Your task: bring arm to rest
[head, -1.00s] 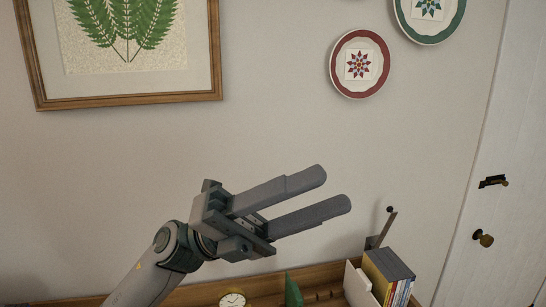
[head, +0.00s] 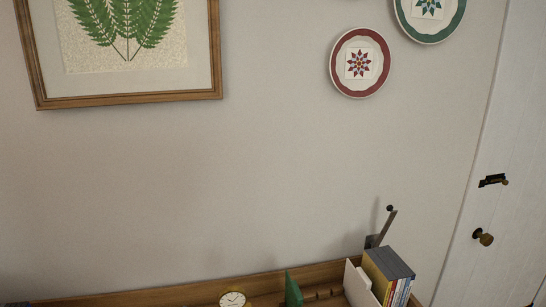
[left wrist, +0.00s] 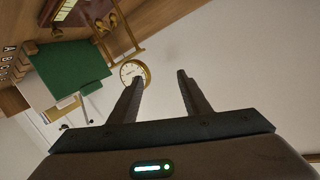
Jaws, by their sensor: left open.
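My left gripper (left wrist: 160,88) shows in the left wrist view with its two fingers spread apart and nothing between them. It is open and empty. In that view the fingers point toward a small round clock and a pale wall. In the head view neither gripper nor arm shows now.
A wooden shelf (head: 140,299) runs along the bottom of the head view. On it are a clock (head: 233,299), a green upright panel (head: 293,290) and several cases (head: 389,267). The clock (left wrist: 133,71) and a green panel (left wrist: 68,72) also show in the left wrist view.

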